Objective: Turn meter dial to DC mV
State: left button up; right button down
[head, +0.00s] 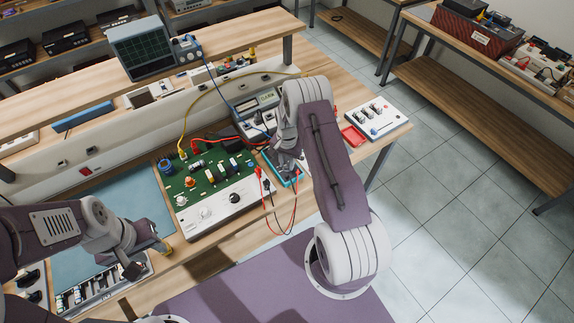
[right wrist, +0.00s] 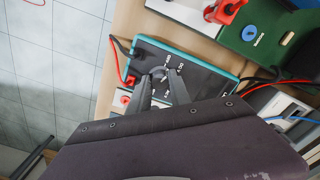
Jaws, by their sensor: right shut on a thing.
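The meter (right wrist: 205,72) is a dark box with a teal rim, lying on the wooden bench. Its dial (right wrist: 160,73) is a round grey knob with small white markings around it, too small to read. My right gripper (right wrist: 161,88) reaches over the meter with its two fingers on either side of the dial, shut on it. In the head view the teal-edged meter (head: 291,179) shows beneath my right gripper (head: 284,160), which hides the dial. My left gripper (head: 149,260) is over the front left of the bench, its fingers apart with nothing seen between them.
A green circuit board (head: 208,178) with knobs and components stands left of the meter. Red and black leads (head: 294,208) loop in front of the meter. A grey bench instrument (head: 254,112) stands behind it. A white switch panel (head: 372,118) and a red tray (head: 354,137) lie to the right.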

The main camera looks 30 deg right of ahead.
aim_at(287, 165)
jog(key=m+b, duration=0.2)
jog(key=m, duration=0.4)
jog(key=shift+f, duration=0.1)
jog(key=m+b, duration=0.1)
jog(key=m, duration=0.3)
jog(key=shift+m+b, duration=0.5)
jog(key=shift+m, duration=1.4)
jog(key=c, duration=1.2)
grip_release()
notch_tip(287, 165, up, 9)
jog(key=shift+r+b, duration=0.15)
jog(key=shift+b, duration=0.65)
